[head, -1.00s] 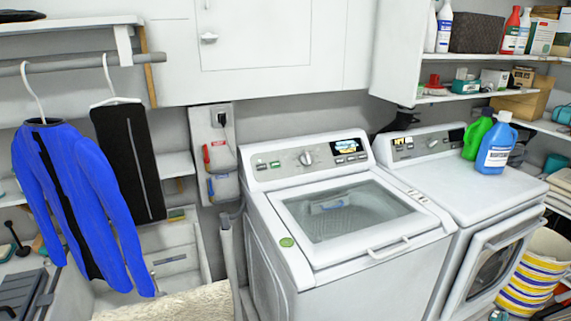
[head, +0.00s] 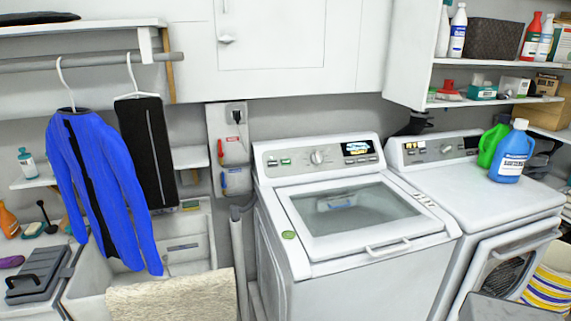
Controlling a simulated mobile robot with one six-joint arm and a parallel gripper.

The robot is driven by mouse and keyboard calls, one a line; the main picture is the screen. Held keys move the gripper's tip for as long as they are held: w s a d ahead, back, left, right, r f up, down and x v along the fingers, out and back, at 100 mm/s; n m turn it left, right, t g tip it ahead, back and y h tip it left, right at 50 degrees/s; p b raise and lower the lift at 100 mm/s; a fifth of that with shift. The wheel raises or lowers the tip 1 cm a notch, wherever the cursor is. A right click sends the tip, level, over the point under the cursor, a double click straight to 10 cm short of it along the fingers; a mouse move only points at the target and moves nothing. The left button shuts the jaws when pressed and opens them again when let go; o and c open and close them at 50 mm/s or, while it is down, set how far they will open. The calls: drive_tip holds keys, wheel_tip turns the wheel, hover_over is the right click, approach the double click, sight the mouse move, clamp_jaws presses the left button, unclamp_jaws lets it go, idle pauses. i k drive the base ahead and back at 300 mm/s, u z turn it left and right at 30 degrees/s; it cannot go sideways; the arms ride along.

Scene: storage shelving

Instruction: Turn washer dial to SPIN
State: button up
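The washer (head: 350,215) is a white top-loader in the middle of the head view, with its glass lid shut. Its dial (head: 317,157) is a round silver knob on the grey back panel. A small lit screen (head: 357,148) and buttons are to the right of the dial, and green-marked buttons are to its left. The dial's labels, including SPIN, are too small to read. My gripper does not show in the head view.
A dryer (head: 480,190) stands right of the washer, with green (head: 492,143) and blue (head: 511,154) bottles on top. Blue (head: 100,185) and black (head: 148,150) garments hang at left from a rod (head: 85,64). A grey surface (head: 505,308) shows at bottom right.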

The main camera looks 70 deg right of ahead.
sight(316, 159)
drive_tip(key=z, duration=0.6)
drive_tip(key=k, duration=0.15)
drive_tip(key=u, duration=1.75)
drive_tip(key=k, duration=2.25)
drive_tip(key=z, duration=0.5)
